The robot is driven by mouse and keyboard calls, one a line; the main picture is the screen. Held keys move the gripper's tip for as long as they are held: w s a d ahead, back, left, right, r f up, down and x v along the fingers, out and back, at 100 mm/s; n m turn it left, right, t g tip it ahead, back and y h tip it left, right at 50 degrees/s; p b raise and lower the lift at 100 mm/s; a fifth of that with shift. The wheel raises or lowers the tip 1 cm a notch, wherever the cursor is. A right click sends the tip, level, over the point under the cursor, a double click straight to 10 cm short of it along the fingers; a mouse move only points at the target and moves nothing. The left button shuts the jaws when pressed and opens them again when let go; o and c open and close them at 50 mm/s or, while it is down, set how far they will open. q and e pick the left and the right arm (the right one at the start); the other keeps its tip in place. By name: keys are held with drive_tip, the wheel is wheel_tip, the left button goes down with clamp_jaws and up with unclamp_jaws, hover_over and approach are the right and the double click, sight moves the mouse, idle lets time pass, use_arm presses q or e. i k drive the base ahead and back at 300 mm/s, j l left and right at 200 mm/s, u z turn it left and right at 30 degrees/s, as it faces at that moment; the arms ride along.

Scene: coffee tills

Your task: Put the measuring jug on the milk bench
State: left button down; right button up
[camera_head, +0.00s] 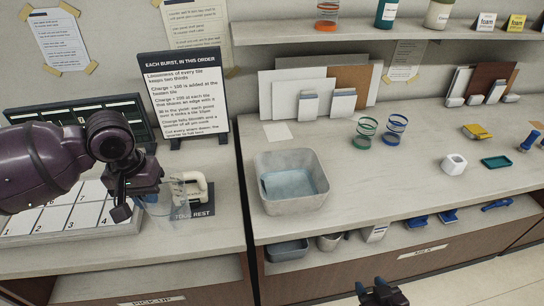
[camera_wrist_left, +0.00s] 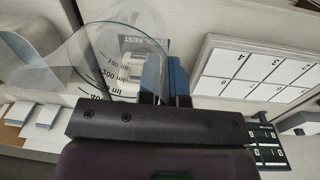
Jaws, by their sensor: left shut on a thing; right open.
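The measuring jug (camera_head: 160,208) is clear, with printed ml marks that show in the left wrist view (camera_wrist_left: 112,50). My left gripper (camera_head: 124,208) is shut on the jug's side or handle; the exact grip is hard to see. The jug is over the front of the left bench, near the tool rest; I cannot tell whether it touches the top. The milk bench (camera_head: 390,190) is the right-hand bench, with a label reading MILK on its front. My right gripper (camera_head: 380,290) is open and empty, low in front of the milk bench.
A grey tub (camera_head: 290,190) stands at the milk bench's left end. The front middle of the bench top is clear. A sign (camera_head: 185,100) and number board (camera_head: 75,215) occupy the left bench.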

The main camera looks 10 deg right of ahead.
sight(401, 177)
drive_tip(key=z, duration=0.9)
drive_tip(key=i+l+z, duration=0.15)
drive_tip(key=z, duration=0.2)
drive_tip(key=i+l+z, duration=0.2)
drive_tip(key=z, duration=0.15)
drive_tip(key=i+l, duration=0.25)
drive_tip(key=i, duration=0.15)
drive_tip(key=i+l, duration=0.3)
drive_tip(key=i, duration=0.05)
